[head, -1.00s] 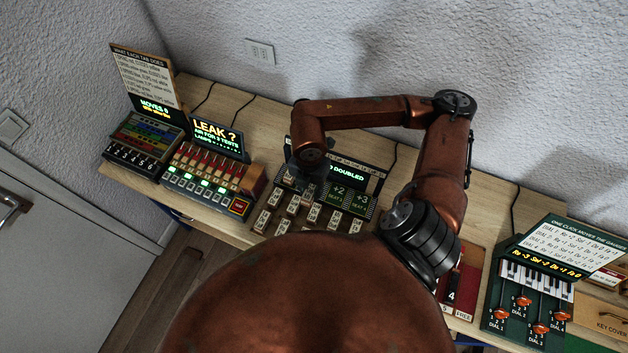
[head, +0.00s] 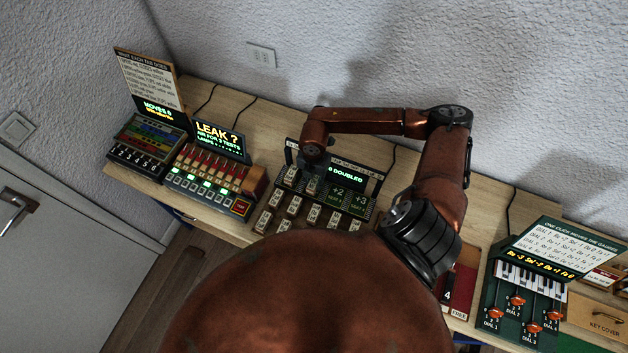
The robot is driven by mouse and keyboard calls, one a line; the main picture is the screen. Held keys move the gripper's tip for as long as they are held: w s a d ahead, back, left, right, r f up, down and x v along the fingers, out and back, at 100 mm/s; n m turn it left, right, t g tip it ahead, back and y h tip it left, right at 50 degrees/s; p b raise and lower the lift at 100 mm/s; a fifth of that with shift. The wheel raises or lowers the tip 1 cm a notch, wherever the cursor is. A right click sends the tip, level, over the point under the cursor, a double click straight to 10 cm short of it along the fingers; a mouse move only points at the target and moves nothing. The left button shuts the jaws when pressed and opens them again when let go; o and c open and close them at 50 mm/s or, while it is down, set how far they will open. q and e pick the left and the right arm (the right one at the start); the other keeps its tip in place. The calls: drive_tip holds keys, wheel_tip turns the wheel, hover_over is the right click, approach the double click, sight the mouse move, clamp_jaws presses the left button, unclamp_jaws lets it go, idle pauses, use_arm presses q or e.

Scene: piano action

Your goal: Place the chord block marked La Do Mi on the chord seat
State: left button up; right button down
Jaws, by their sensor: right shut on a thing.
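My right gripper (head: 313,181) points down over the rack of the dark console at the middle of the bench. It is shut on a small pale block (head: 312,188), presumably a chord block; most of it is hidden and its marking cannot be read. To its right are green seat plates, one marked +2 (head: 337,196) and one marked +3 (head: 360,202). Several other pale chord blocks (head: 293,206) stand in front, too small to read. I cannot tell whether the held block touches a seat. My left gripper is not in view.
A console screen (head: 345,174) reading "DOUBLED" stands behind the seats. To the left are the "LEAK ?" unit (head: 219,136) and a coloured tab unit (head: 150,140). To the right are a red tray (head: 459,285) and a green dial unit (head: 522,295). The back of the bench (head: 270,125) is clear.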

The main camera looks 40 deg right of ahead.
sight(314, 181)
drive_tip(key=shift+f, duration=0.1)
drive_tip(key=c, duration=1.7)
unclamp_jaws()
drive_tip(key=shift+o, duration=0.2)
wheel_tip(314, 181, up, 12)
drive_tip(key=b, duration=0.1)
drive_tip(key=shift+b, duration=0.4)
